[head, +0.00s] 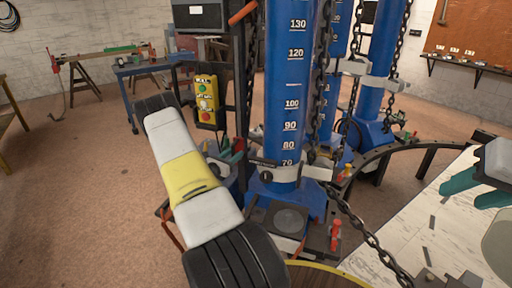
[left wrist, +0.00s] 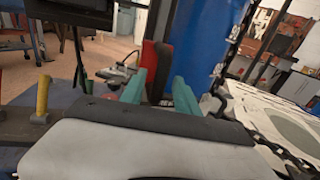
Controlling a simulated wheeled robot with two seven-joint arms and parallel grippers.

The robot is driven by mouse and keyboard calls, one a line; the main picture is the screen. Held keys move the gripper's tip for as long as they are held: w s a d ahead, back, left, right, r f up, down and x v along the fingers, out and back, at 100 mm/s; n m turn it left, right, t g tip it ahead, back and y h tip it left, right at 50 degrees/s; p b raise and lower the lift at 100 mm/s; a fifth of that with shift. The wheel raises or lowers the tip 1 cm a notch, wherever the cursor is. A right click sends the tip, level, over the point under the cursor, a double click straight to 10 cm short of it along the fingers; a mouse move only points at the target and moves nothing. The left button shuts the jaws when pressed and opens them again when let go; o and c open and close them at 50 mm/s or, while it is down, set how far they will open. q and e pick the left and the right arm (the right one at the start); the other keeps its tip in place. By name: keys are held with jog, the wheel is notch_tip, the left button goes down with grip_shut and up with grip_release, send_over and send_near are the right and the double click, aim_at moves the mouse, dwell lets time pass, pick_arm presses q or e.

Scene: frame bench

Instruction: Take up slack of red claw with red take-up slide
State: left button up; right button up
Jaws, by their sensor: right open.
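My left arm crosses the middle of the head view. Its gripper (head: 226,152) is mostly hidden behind the forearm, beside the foot of the nearest blue column (head: 290,85). In the left wrist view its teal fingers (left wrist: 159,92) stand apart, with an upright red and black piece (left wrist: 155,66) between or just behind them; contact is unclear. A red peg-like handle (head: 335,234) stands on the dark frame right of the column. I cannot tell which red part is the slide or the claw. My right gripper (head: 474,184) is open and empty over the pale panel at the right edge.
More chains hang by the columns. A yellow and green button pendant (head: 206,100) hangs left of the column. A curved dark frame rail (head: 410,145) lies behind the panel.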

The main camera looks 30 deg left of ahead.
pick_arm(q)
jog(key=s, duration=0.7)
jog(key=shift+s+a, duration=0.15)
jog(key=shift+s, duration=0.25)
